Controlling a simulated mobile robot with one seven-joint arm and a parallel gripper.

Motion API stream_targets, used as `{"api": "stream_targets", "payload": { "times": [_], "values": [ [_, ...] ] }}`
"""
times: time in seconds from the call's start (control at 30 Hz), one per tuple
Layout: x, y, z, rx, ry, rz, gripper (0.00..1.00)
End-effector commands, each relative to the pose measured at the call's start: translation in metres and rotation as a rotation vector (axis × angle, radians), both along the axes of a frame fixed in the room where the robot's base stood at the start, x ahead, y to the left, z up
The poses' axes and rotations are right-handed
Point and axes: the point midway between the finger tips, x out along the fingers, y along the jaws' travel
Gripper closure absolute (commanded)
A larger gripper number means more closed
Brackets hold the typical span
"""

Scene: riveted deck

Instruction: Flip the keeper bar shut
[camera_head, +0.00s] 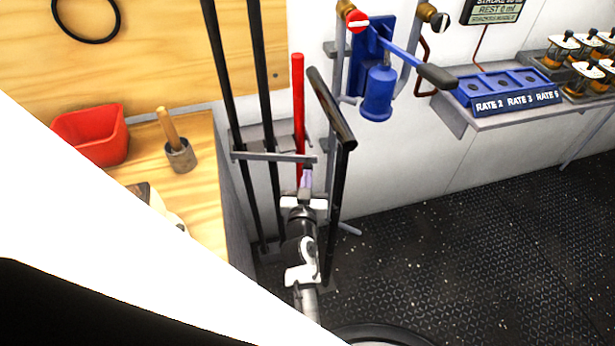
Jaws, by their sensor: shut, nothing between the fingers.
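The keeper bar (268,157) appears to be the thin grey bar lying nearly level across the front of a tool rack against the wall. It crosses in front of two long black poles (262,95) and a red bar (298,100). Its right end is close to the black T-handled tool (337,130). My gripper (306,178) is shut and empty, just below the right end of the keeper bar. I cannot tell whether it touches the bar. My gripper and arm hide the lower part of the red bar. The bar's hinge and catch are not clear.
A blue pump (378,92) and a shelf with a blue labelled block (505,90) are right. The dark deck (470,240) at right is clear.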

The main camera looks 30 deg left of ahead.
Motion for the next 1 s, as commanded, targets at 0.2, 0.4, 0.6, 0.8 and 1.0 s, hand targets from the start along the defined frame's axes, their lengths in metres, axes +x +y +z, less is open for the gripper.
{"api": "stream_targets", "payload": {
  "times": [0.2, 0.4, 0.6, 0.8, 1.0],
  "values": [
    [-0.001, 0.000, 0.000, 0.000, 0.000, 0.000, 1.00],
    [0.000, 0.000, 0.000, 0.000, 0.000, -0.001, 1.00],
    [0.026, 0.005, 0.001, 0.003, -0.001, -0.003, 1.00],
    [0.061, 0.019, -0.002, 0.002, -0.002, -0.002, 1.00],
    [0.077, 0.028, -0.001, 0.000, 0.000, -0.002, 1.00]
  ]
}}
